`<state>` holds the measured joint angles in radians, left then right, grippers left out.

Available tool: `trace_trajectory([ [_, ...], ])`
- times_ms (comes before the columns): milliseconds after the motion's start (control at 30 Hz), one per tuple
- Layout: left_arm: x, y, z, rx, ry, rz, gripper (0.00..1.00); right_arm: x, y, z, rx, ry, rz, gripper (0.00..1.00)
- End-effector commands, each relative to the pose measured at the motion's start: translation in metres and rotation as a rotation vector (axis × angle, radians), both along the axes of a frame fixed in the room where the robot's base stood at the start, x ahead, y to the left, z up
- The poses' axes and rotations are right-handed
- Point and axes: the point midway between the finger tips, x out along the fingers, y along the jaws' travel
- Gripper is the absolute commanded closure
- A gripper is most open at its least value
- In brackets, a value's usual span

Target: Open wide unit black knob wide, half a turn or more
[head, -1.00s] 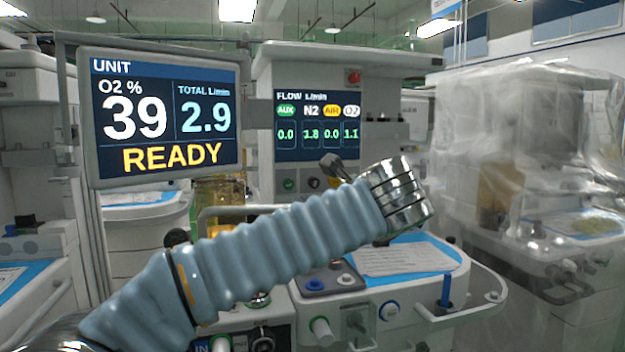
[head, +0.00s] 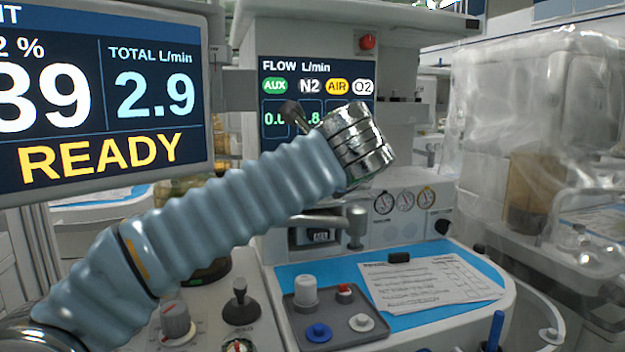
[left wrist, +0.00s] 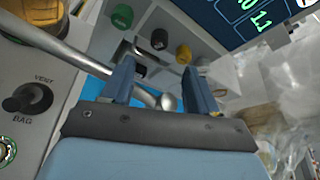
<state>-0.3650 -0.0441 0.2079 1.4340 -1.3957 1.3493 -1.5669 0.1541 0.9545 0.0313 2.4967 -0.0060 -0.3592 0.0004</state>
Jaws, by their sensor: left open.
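In the left wrist view the black knob (left wrist: 159,39) sits on the pale front panel, between a green knob (left wrist: 122,17) and a yellow knob (left wrist: 183,53). My left gripper (left wrist: 158,68) is open and empty, its two fingers pointing at the panel. The black knob shows just beyond the gap between the fingertips, and no contact is visible. In the head view my sleeved left arm (head: 215,195) crosses in front of the unit and hides the knob row. My right gripper is in neither view.
A flow screen (head: 300,90) is above the knob row, with a large READY monitor (head: 180,150) at left. A metal rail (left wrist: 70,55) runs near the fingers. A worktop with blue mat (head: 300,272) lies below; a plastic-covered machine (head: 570,130) stands at right.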

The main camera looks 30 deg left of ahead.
Motion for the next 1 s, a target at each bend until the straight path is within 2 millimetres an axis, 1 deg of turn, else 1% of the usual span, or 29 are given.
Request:
trace_trajectory([
  [300, 0.053, 0.044, -0.025, 0.001, 0.004, 0.003, 0.41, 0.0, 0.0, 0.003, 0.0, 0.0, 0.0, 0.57],
  [500, 0.077, 0.063, -0.036, 0.0, 0.003, 0.002, 0.41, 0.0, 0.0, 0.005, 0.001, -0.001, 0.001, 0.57],
  [667, 0.085, 0.069, -0.04, 0.0, 0.001, 0.001, 0.41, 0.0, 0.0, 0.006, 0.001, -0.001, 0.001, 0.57],
  [933, 0.086, 0.07, -0.041, 0.0, 0.001, 0.001, 0.41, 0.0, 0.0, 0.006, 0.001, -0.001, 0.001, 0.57],
  [967, 0.086, 0.07, -0.041, 0.0, 0.001, 0.001, 0.44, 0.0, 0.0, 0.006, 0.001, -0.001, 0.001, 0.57],
  [1000, 0.086, 0.07, -0.041, 0.0, 0.001, 0.001, 0.5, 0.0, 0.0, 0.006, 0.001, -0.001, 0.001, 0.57],
])
